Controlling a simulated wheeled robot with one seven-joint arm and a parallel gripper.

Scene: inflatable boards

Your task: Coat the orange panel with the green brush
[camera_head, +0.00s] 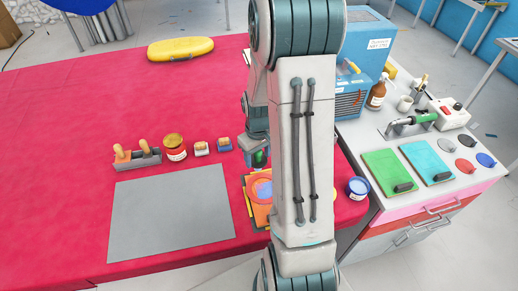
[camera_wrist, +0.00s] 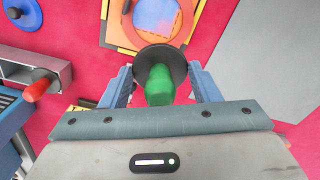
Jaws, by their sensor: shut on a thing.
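The orange panel (camera_head: 252,179) lies on the red table, partly hidden behind my arm. It has a round opening or patch that looks blue and pinkish, and a yellow and dark border shows around it. It also shows at the top of the wrist view (camera_wrist: 120,22). My gripper (camera_wrist: 160,80) is shut on the upright green handle of the brush (camera_wrist: 159,85), which has a dark round disc below the handle. In the head view the green brush (camera_head: 259,158) is at the panel's far edge. I cannot tell whether its underside touches the panel.
A grey sheet (camera_head: 170,215) lies left of the panel. A blue tin (camera_head: 357,188) stands right, beside a cabinet with green (camera_head: 388,172) and teal boards (camera_head: 427,160).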

